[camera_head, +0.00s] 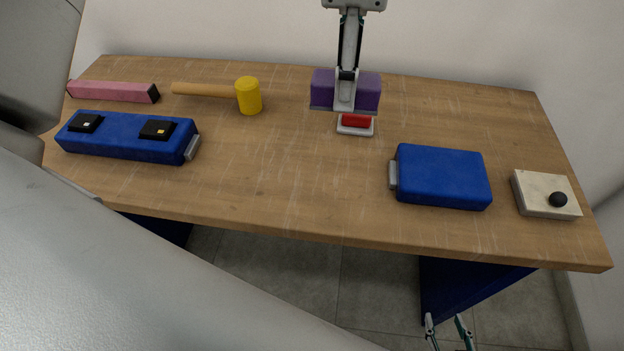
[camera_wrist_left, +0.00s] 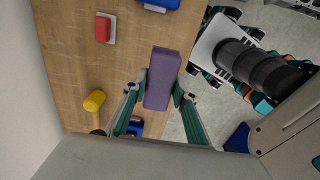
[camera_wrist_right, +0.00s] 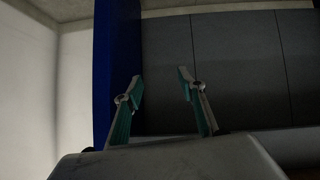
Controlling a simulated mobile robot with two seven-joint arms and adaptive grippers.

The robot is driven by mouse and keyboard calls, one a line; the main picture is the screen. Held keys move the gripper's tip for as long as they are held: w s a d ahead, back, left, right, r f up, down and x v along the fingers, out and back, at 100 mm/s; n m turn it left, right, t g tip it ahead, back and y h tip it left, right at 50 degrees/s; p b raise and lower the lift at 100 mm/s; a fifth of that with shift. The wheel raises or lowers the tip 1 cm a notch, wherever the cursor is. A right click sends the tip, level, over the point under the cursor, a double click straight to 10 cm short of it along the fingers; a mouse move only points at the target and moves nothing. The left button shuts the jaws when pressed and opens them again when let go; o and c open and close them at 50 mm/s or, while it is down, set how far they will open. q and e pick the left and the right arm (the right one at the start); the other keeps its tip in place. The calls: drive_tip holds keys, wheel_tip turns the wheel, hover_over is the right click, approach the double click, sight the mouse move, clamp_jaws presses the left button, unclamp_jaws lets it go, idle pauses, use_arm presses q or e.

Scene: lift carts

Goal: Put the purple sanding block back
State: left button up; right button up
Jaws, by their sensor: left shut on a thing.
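The purple sanding block (camera_head: 324,88) is held in my left gripper (camera_head: 346,100), seen in the upper middle of the head view. The left wrist view shows the purple block (camera_wrist_left: 162,75) lengthwise between the two fingers of that gripper (camera_wrist_left: 158,92), which touch its sides. The block appears raised above the wooden table (camera_head: 270,170); its exact height is hard to tell. My right gripper (camera_head: 449,330) is low in front of the table, open and empty. The right wrist view shows its fingers (camera_wrist_right: 160,85) apart with nothing between them.
A red block on a pale base (camera_head: 356,122) sits just below the purple block in the head view. A yellow mallet (camera_head: 248,96), pink bar (camera_head: 112,92) and long blue case (camera_head: 120,140) lie left. A blue box (camera_head: 442,177) and white knobbed box (camera_head: 545,194) stand right. The table's middle is clear.

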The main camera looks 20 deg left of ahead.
sight(334, 187)
use_arm(q)
drive_tip(key=shift+s+f, duration=0.1)
wheel_tip(334, 187, down, 20)
drive_tip(key=shift+r+b, duration=0.2)
drive_tip(key=shift+b, duration=0.65)
drive_tip(key=shift+f, duration=0.15)
drive_tip(key=o, duration=1.1)
drive_tip(key=shift+c, duration=0.2)
wheel_tip(334, 187, up, 12)
drive_tip(key=shift+p, duration=0.35)
